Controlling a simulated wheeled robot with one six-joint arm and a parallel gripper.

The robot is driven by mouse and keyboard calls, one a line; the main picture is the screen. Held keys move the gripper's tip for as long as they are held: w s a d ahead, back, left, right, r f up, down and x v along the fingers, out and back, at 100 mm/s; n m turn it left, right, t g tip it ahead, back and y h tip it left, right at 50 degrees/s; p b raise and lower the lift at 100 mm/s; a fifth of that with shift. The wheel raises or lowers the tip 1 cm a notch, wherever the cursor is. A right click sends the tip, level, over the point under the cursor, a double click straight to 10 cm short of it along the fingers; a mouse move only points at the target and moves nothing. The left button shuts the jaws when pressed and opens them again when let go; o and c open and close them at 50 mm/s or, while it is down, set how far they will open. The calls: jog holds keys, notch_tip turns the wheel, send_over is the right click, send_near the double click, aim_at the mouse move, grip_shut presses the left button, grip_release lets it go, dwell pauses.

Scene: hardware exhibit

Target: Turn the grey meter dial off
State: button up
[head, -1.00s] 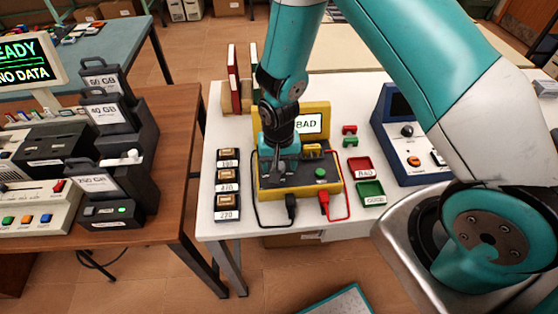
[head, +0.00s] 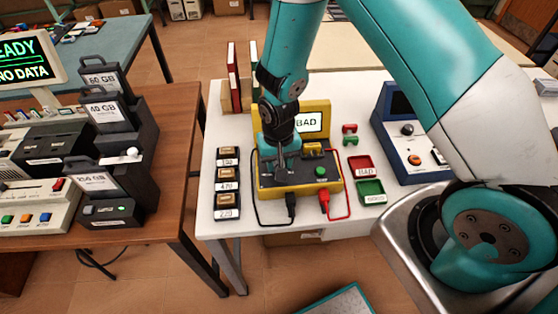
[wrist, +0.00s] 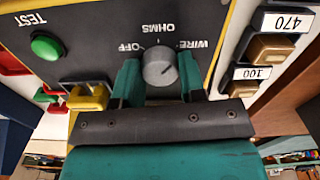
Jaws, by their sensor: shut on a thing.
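The grey meter dial (wrist: 159,66) sits on the dark top panel of the yellow meter (head: 335,186). In the wrist view the printed words OFF, OHMS and WIRE stand upside down around it, OFF at the left, OHMS at the top, WIRE at the right. My gripper (wrist: 160,72) has one finger on each side of the dial and is shut on it. In the head view my gripper (head: 281,174) reaches down to the panel's left part and hides the dial. I cannot tell clearly which word the dial's mark points to.
The meter's screen (head: 309,123) reads BAD. A green TEST button (wrist: 47,46) is on the same panel. Black and red leads (head: 324,203) run in front. Red (head: 361,166) and green (head: 371,190) trays stand right, labelled component boxes (head: 228,187) left.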

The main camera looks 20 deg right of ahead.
jog(key=n, duration=0.4)
jog(key=shift+b, duration=0.35)
jog(key=n, duration=0.4)
jog(key=n+b, duration=0.1)
jog(key=n, duration=0.3)
jog(key=shift+n, duration=2.1)
jog(key=o, duration=0.9)
jog(key=shift+r, duration=0.1)
notch_tip(320, 180, up, 17)
jog(key=shift+r+b, duration=0.15)
jog(key=shift+b, duration=0.55)
